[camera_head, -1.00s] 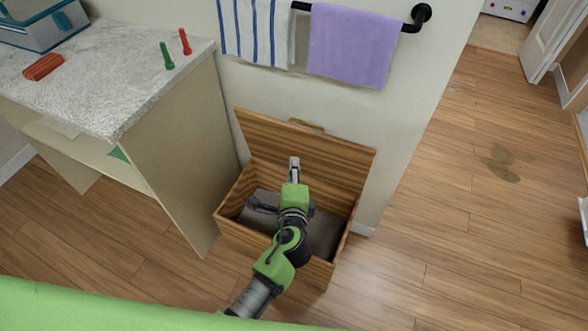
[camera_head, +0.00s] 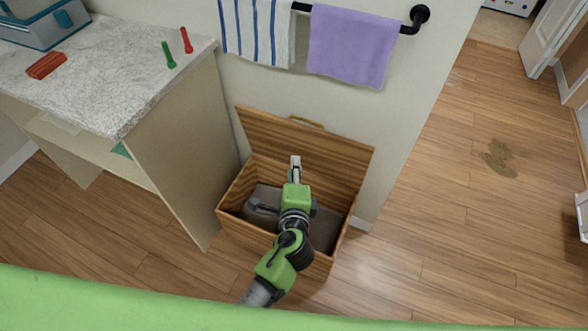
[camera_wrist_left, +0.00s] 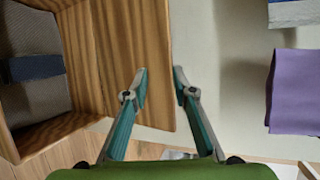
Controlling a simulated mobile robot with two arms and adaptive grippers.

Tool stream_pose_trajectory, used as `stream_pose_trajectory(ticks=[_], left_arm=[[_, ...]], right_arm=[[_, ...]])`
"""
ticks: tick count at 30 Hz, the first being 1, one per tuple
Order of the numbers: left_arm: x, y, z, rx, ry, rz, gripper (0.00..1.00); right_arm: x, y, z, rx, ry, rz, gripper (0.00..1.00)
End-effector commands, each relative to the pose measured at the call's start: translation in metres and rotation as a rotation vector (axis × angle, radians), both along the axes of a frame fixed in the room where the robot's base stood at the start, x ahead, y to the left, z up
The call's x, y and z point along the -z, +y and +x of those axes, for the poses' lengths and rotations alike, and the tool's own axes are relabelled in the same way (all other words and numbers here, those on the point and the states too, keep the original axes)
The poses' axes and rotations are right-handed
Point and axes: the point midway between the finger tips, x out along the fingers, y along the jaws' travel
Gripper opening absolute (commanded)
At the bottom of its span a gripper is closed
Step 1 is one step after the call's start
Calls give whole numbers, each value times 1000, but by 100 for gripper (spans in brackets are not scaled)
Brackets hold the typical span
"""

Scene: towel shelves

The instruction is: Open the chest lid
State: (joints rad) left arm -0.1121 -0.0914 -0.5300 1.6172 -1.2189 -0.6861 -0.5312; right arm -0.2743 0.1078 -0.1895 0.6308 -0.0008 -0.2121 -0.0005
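The wooden chest (camera_head: 232,222) stands on the floor against the wall. Its lid (camera_head: 330,164) is raised and tilted back towards the wall, with a brass-coloured handle (camera_head: 306,122) at its top edge. The grey interior shows. My left gripper (camera_head: 295,160) is in front of the lid's inner face in the head view. In the left wrist view, its fingers (camera_wrist_left: 160,78) are apart with nothing visibly held. The lid (camera_wrist_left: 120,45) is behind the left finger, and its edge runs between the two fingertips. Contact cannot be told. My right gripper is not in view.
A marble-topped counter (camera_head: 110,75) stands close to the chest's left. A rail (camera_head: 410,27) with a striped towel (camera_head: 257,30) and a purple towel (camera_head: 352,45) is above. Free floor lies to the right, with a brown stain (camera_head: 498,158).

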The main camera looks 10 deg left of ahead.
Motion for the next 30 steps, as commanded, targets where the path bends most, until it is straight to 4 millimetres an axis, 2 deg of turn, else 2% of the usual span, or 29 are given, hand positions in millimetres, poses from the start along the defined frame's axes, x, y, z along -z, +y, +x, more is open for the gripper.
stream_pose_trajectory(ticks=[1,2,5,18,23,30], left_arm=[[0,0,-1,0,0,0,25],[0,0,-2,0,0,0,25],[-2,-1,-9,0,2,0,25],[-20,-7,-67,1,1,0,25],[-23,-8,-75,1,1,0,25],[-24,-8,-76,0,0,0,25]], right_arm=[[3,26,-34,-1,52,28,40],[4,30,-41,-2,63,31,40],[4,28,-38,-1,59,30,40],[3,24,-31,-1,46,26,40],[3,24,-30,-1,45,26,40],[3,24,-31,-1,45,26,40]])
